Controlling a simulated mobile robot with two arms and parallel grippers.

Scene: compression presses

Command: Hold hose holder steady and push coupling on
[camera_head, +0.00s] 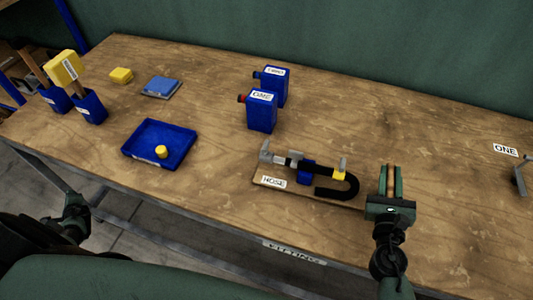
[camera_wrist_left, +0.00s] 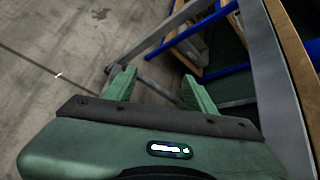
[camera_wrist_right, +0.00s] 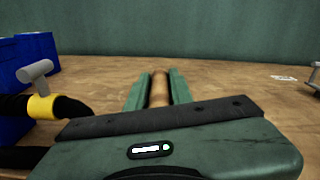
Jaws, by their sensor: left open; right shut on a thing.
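A black curved hose (camera_head: 340,190) lies on the workbench by a HOSE label (camera_head: 273,182), held at a blue holder block (camera_head: 306,168). A grey metal fitting (camera_head: 268,154) is at its left end. A yellow collar with a grey T-piece (camera_head: 339,174) is at its right end; the collar also shows in the right wrist view (camera_wrist_right: 42,106). I cannot tell which part is the coupling. My right gripper (camera_head: 391,172) is shut on a tan rod (camera_wrist_right: 159,90), right of the hose and apart from it. My left gripper (camera_wrist_left: 157,85) is open and empty over the floor beside the bench.
A blue tray (camera_head: 135,151) with a yellow cylinder (camera_head: 161,152) is to the left. Blue holders (camera_head: 92,108) with wooden-handled tools stand at far left. A ONE label (camera_head: 506,150) lies at right; the bench between is clear.

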